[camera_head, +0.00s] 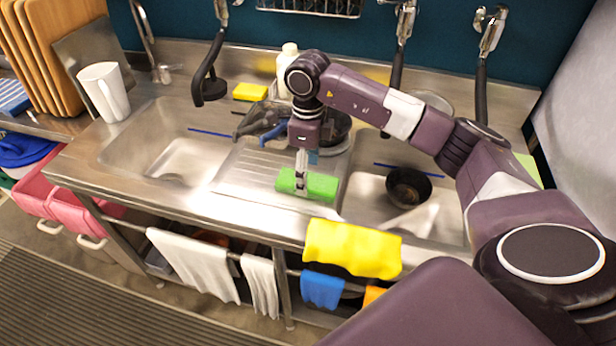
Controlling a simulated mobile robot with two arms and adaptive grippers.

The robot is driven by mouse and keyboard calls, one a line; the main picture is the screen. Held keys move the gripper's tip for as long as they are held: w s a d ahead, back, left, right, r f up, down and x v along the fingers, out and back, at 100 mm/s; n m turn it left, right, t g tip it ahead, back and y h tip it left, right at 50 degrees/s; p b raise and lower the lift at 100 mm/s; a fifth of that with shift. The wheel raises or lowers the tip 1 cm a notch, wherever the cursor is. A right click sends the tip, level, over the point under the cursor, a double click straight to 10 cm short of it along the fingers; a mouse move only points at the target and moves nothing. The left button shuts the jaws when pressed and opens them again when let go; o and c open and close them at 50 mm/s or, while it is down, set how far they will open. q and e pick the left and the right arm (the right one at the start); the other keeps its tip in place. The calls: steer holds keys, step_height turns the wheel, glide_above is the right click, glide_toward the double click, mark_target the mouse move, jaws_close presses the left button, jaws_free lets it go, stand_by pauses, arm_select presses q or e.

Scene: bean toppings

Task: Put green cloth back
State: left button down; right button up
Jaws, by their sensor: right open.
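The green cloth (323,186) lies as a flat, bright green block on the ribbed metal drainboard between the two sinks. My right gripper (301,186) points straight down at the cloth, left of its middle. A fingertip shows in front of the cloth's near side. The jaws are open; the far finger is hidden, and I cannot tell whether they touch the cloth. My left gripper is not in view.
A rail (128,221) along the counter front carries white cloths (196,262), a yellow cloth (352,248) and a blue cloth (322,289). Pans (337,127) stand behind the drainboard. A dark bowl (408,187) sits in the right sink. The left sink (160,140) looks mostly empty.

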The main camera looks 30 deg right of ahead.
step_height(320, 180, up, 10)
steer(key=b, duration=0.2)
steer(key=shift+r, duration=0.15)
stand_by(0.4)
